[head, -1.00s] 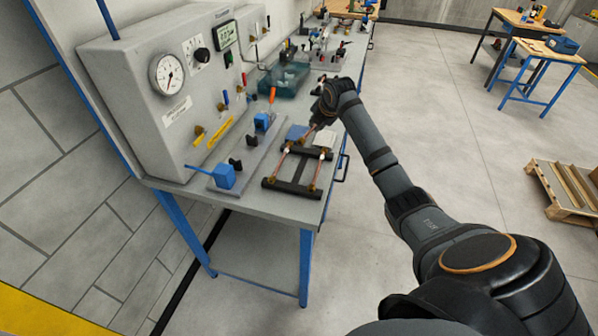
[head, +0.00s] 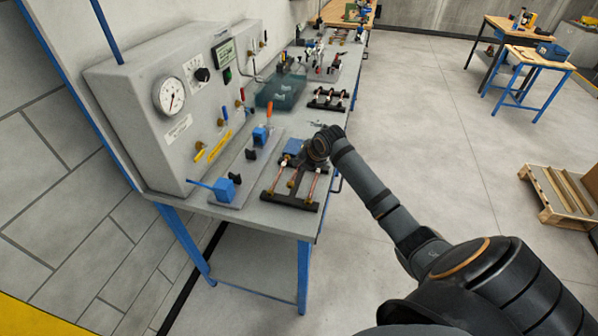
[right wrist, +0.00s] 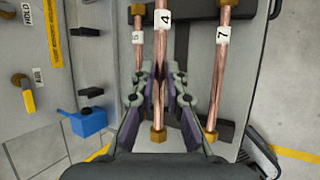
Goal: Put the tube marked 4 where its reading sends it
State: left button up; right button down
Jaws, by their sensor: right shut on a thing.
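My right gripper (right wrist: 158,92) is shut on the copper tube marked 4 (right wrist: 162,45), with a finger on each side of it. The tube has a brass nut at its near end and a white label. In the head view the gripper (head: 303,163) is over the near black rack (head: 290,199). The tube marked 7 (right wrist: 219,75) lies to the right and another tube (right wrist: 138,58), apparently marked 5, to the left. Tube 4 looks larger than both, so nearer the camera; whether it touches the rack I cannot tell. My left gripper is not in view.
A grey panel with a dial gauge (head: 170,96) and digital display (head: 224,53) stands along the left. A blue clamp fixture (head: 225,189) sits left of the rack. A second black rack (head: 328,100) and a teal bin (head: 281,91) are farther back.

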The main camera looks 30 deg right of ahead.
jog(key=shift+a+f, duration=0.2)
jog(key=shift+f, duration=0.2)
jog(key=f, duration=0.1)
jog(key=f+p, duration=0.2)
jog(key=shift+s+a+f, duration=0.3)
jog(key=shift+a+f, duration=0.05)
jog(key=shift+a, duration=0.05)
jog(key=shift+f, duration=0.15)
jog(key=c, duration=1.4)
grip_release()
